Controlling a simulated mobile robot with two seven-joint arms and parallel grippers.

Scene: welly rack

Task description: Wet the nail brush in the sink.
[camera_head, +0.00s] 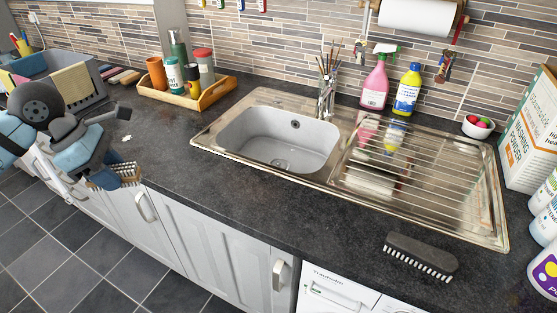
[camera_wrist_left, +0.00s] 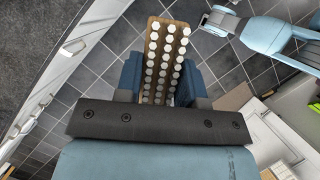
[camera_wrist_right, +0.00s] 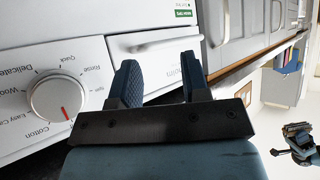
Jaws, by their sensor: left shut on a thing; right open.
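My left gripper (camera_head: 108,168) is at the left of the head view, in front of the counter's front edge. It is shut on a small wooden brush with white bristle tufts, the nail brush (camera_head: 127,174). In the left wrist view the nail brush (camera_wrist_left: 165,62) sits between the fingers, bristles facing the camera, with floor tiles behind. The steel sink (camera_head: 300,136) is right of the gripper, its basin looking empty, with a tap (camera_head: 325,98) at its back edge. My right gripper (camera_wrist_right: 157,80) is open and empty before a washing machine; it is outside the head view.
A larger dark brush (camera_head: 420,257) lies on the counter before the draining rack (camera_head: 465,205). A wooden tray (camera_head: 222,91) with bottles stands left of the sink. Spray and cleaner bottles stand behind it. The counter (camera_head: 185,160) between left gripper and sink is mostly clear.

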